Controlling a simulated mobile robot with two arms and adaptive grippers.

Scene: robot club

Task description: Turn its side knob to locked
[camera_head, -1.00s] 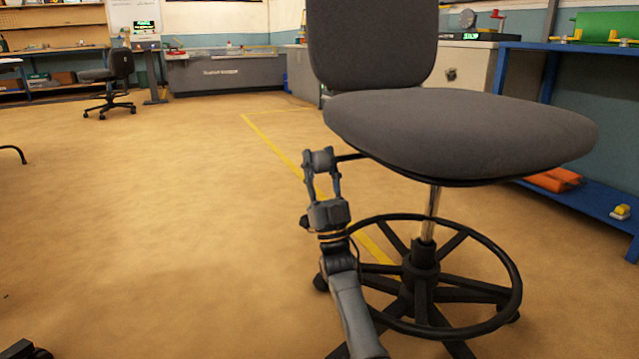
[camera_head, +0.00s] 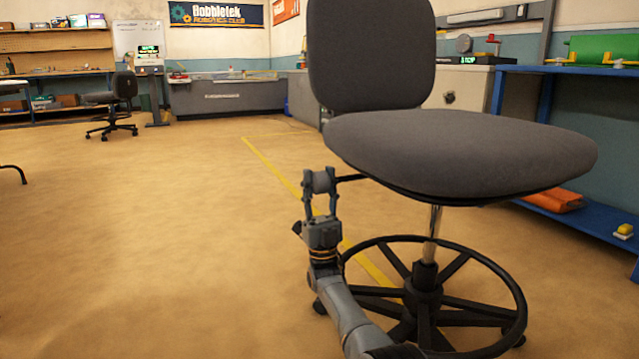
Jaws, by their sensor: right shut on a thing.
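A tall drafting chair (camera_head: 455,150) with a dark grey seat and backrest fills the right half of the view. A thin black lever (camera_head: 350,178) sticks out to the left from under its seat. A grey rounded side knob (camera_head: 319,181) is at the lever's outer end. My right gripper (camera_head: 320,188) reaches up from below and is shut on the knob, one finger on each side. The fingers partly hide the knob, and I cannot read any lock marking on it. My left gripper is not in view.
The chair's black foot ring (camera_head: 515,290) and base lie close to the right of my forearm. A blue shelf bench (camera_head: 575,222) stands behind the chair at right. Another office chair (camera_head: 110,100) is far back left. The floor (camera_head: 150,240) at left is clear.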

